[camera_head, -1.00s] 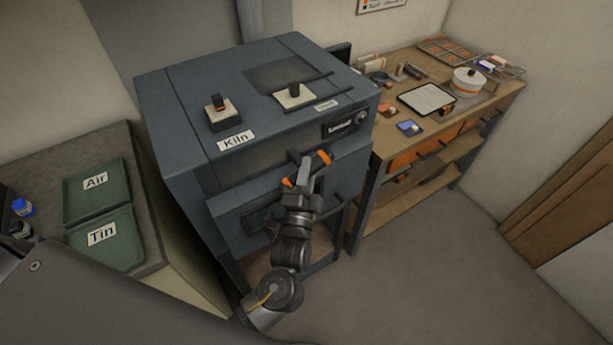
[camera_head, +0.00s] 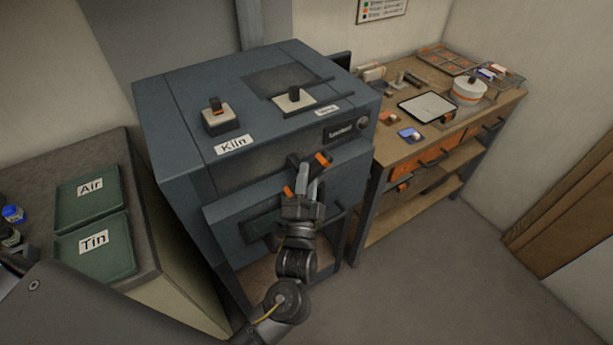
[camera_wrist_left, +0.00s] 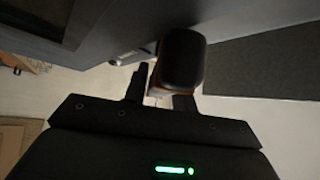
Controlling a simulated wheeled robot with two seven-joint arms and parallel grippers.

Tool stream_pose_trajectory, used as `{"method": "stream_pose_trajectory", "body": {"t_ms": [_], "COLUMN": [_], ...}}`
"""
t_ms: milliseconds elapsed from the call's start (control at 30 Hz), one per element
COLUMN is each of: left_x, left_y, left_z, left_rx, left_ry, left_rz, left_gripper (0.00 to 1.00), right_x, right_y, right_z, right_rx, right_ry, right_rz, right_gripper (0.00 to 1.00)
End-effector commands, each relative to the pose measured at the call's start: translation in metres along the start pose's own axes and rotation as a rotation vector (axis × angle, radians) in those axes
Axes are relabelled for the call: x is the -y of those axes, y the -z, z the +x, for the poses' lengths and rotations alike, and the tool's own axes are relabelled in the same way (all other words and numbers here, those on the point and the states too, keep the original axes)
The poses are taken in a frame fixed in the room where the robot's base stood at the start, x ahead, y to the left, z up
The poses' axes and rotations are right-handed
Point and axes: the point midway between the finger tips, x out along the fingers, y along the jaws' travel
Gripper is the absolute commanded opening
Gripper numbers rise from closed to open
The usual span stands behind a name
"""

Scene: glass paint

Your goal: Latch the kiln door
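The kiln (camera_head: 180,130) is a blue-grey box labelled "Kiln". Its door (camera_head: 235,222) is on the front, with a visible top edge; I cannot tell whether it is fully closed. My left gripper (camera_head: 306,180) is at the upper part of the door, among dark and orange parts that look like a latch handle. In the left wrist view, a dark rounded knob (camera_wrist_left: 183,58) with orange beside it overlaps the right finger. The fingers (camera_wrist_left: 158,92) stand apart, with light background between them. Contact with the knob is unclear. My right gripper is out of view.
Green trays "Air" (camera_head: 105,208) and "Tin" (camera_head: 118,262) lie on the left counter. A wooden workbench (camera_head: 395,153) with tools stands at right. The floor (camera_head: 450,275) in front is clear.

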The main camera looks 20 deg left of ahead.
Motion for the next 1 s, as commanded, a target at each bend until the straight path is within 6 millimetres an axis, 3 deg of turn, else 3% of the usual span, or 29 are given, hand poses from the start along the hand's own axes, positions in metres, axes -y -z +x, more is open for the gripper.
{"method": "stream_pose_trajectory", "body": {"t_ms": [133, 467, 1000], "left_x": [0.0, -0.001, -0.002], "left_y": [0.0, 0.0, -0.001], "left_z": [0.0, -0.005, -0.097], "left_rx": [-0.001, -0.001, 0.0], "left_ry": [0.001, 0.001, -0.001], "left_rz": [0.0, 0.0, 0.0], "left_gripper": [0.44, 0.44, 0.44], "right_x": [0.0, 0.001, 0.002], "right_y": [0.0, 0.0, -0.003], "right_z": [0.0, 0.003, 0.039], "right_rx": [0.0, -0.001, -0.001], "right_ry": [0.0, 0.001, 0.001], "right_rz": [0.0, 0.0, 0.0], "right_gripper": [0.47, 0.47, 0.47]}}
